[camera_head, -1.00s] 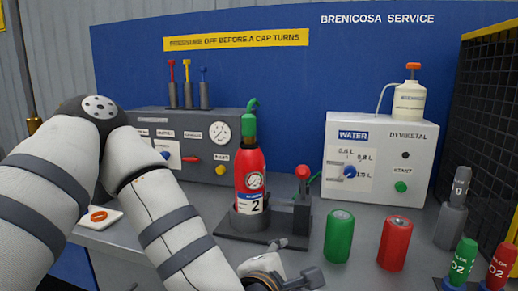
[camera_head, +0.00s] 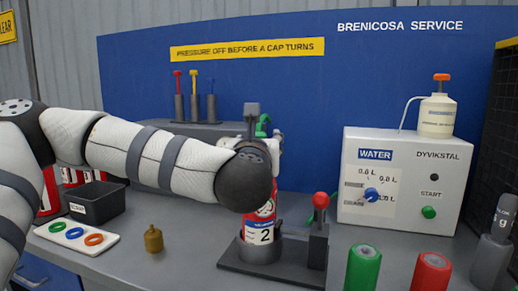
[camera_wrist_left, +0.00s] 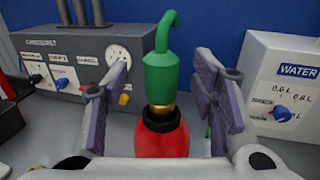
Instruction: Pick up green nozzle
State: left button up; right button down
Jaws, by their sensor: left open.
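The green nozzle (camera_wrist_left: 160,75) stands upright with a hooked tip on top of the red extinguisher (camera_wrist_left: 162,138), above a brass collar and black neck. My left gripper (camera_wrist_left: 162,88) is open, one finger on each side of the nozzle, with visible gaps on both sides. In the head view only a little of the nozzle (camera_head: 262,128) shows behind my left gripper (camera_head: 262,124). The extinguisher (camera_head: 266,212), labelled 2, sits upright in a dark stand (camera_head: 232,254); my wrist hides its upper part. My right gripper is not in view.
A red-knobbed lever (camera_head: 320,200) rises at the stand's right. Green (camera_head: 362,268) and red (camera_head: 431,272) cylinders stand front right, the white water box (camera_head: 400,150) behind. A brass piece (camera_head: 153,239), a ring tray (camera_head: 60,243) and a black bin (camera_head: 97,207) are left.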

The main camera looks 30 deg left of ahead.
pick_arm(q)
jog(key=x, duration=0.3)
jog(key=shift+w, duration=0.1)
grip_shut()
jog(key=shift+r, duration=0.1)
